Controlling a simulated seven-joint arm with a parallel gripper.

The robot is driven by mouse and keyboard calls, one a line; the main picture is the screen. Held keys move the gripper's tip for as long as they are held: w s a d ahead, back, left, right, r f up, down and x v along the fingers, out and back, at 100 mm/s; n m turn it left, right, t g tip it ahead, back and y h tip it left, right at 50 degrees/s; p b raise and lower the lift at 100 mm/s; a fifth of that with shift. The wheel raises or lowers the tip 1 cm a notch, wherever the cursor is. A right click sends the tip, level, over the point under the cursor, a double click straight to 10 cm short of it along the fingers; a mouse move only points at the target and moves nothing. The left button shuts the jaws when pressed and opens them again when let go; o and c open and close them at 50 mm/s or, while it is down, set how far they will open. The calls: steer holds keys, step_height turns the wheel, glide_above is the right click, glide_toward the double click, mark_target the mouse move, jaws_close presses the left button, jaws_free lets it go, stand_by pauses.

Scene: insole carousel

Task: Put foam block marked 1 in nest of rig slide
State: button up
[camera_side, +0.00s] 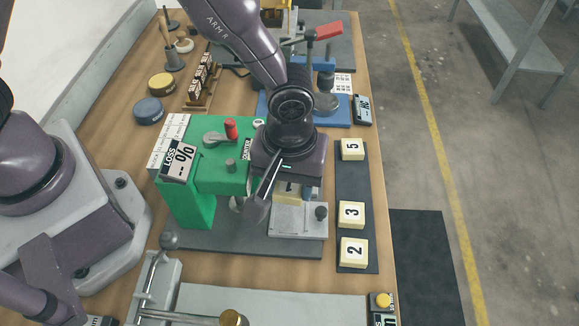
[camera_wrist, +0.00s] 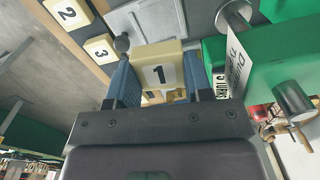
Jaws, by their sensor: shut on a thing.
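The foam block marked 1 (camera_wrist: 160,60) is pale yellow and sits between the two blue fingers of my gripper (camera_wrist: 157,78) in the wrist view, its number facing the camera. My gripper is shut on it. In the side view the block (camera_side: 286,190) shows partly below my wrist, over the back of the light grey rig slide (camera_side: 293,222) with its dark knob (camera_side: 321,213). The slide also shows behind the block in the wrist view (camera_wrist: 158,18). The nest is hidden, and I cannot tell whether the block touches the slide.
The green rig body (camera_side: 222,178), with a red-handled lever, stands just left of the slide. A dark strip (camera_side: 355,180) on the right bears blocks marked 5 (camera_side: 352,149), 3 (camera_side: 351,214) and 2 (camera_side: 353,251). A blue press (camera_side: 325,85) stands behind.

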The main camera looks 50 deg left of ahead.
mark_target(290, 217)
steer(key=shift+s+d+f+n, duration=0.1)
steer(key=shift+f+n, duration=0.05)
steer(key=shift+n, duration=0.55)
steer(key=shift+f, duration=2.9)
steer(key=shift+f, duration=0.45)
steer(key=o, duration=0.9)
steer(key=shift+d, duration=0.1)
steer(key=shift+o, duration=0.2)
